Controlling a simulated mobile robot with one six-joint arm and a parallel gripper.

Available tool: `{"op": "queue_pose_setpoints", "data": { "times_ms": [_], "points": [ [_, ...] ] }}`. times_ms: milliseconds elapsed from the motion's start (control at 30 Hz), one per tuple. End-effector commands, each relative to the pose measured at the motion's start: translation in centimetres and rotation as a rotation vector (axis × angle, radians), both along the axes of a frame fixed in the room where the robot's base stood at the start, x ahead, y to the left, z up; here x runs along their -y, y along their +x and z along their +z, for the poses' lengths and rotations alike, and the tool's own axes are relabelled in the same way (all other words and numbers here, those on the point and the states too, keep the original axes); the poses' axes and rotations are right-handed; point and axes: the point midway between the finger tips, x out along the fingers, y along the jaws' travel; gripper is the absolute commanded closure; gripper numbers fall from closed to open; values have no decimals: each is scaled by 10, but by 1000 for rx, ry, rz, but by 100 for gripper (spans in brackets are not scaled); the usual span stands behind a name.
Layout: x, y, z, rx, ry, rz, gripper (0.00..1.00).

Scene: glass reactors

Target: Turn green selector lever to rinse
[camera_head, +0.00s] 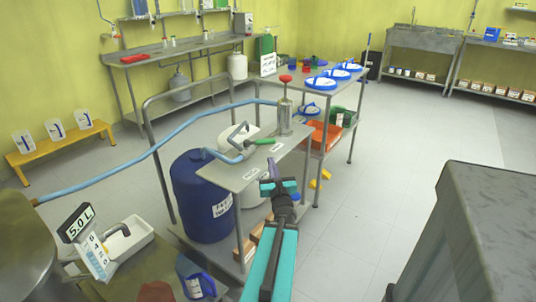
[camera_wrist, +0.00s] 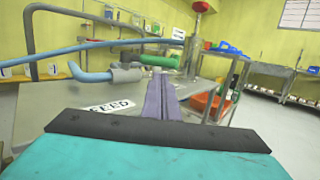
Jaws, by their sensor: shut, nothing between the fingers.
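The green selector lever (camera_head: 262,141) lies roughly level above the grey metal bench top (camera_head: 222,176), its handle pointing right in the head view. In the wrist view the lever (camera_wrist: 160,61) shows just beyond my fingertips. My gripper (camera_head: 271,166) has its purple fingers shut with nothing between them. It is at the bench's front edge, near and apart from the lever. In the wrist view the closed fingers (camera_wrist: 161,97) point toward the lever. A label reading FEED (camera_wrist: 112,106) lies left of the fingers. A second label (camera_head: 276,148) near the lever is too small to read.
A steel pump with a red knob (camera_head: 286,78) stands behind the lever. A blue-grey pipe elbow (camera_head: 228,154) and a light blue hose (camera_head: 150,152) are to the left. A blue drum (camera_head: 202,196) stands below. Open floor (camera_head: 385,150) lies to the right.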

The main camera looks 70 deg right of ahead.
Motion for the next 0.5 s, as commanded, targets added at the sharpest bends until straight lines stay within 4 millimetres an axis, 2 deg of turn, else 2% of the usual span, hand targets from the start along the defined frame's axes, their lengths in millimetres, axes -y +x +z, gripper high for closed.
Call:
{"op": "queue_pose_setpoints", "data": {
  "times_ms": [500],
  "points": [
    [11,7,-3,-1,0,6,100]
  ]
}}
